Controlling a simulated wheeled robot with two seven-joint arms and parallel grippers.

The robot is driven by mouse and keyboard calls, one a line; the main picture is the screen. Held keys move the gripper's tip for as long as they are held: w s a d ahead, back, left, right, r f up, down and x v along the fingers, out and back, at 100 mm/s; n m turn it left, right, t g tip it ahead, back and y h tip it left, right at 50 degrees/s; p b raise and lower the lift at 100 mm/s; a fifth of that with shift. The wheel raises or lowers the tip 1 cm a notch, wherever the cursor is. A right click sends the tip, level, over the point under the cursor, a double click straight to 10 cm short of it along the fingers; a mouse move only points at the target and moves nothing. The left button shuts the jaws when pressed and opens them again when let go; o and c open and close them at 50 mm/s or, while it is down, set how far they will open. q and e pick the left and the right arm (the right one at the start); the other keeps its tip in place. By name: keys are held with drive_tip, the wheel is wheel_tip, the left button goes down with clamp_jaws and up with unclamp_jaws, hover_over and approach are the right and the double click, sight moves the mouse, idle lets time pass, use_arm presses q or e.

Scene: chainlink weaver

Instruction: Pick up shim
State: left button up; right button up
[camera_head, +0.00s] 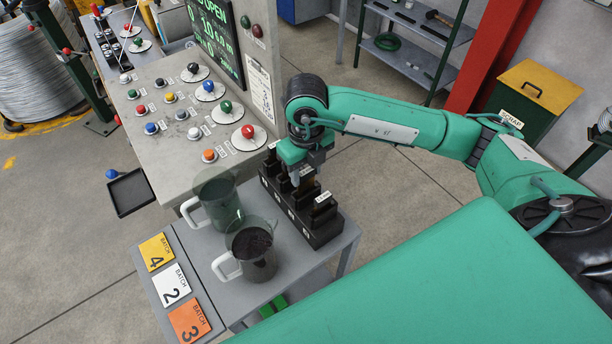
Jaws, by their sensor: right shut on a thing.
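A black slotted rack (311,236) stands on the grey side table, holding several dark upright shims (324,208) with small white labels. My right gripper (306,176) reaches in from the right and points down over the middle of the rack. It is shut on one of the shims (306,192), which stands at or just above its slot; I cannot tell whether it has cleared the rack. The gripper's own housing hides part of the fingers and the shim's top. My left gripper is not in view.
Two clear jugs with white handles (252,252) stand beside the rack, one with dark contents. Batch cards (172,285) lie at the table's left. A control panel (165,88) with knobs rises behind the rack. A yellow-lidded scrap bin (538,88) stands back right.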

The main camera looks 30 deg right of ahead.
wheel_tip(320, 180, up, 18)
drive_tip(key=b, duration=0.2)
drive_tip(key=shift+f+b, duration=0.2)
drive_tip(key=shift+b, duration=0.15)
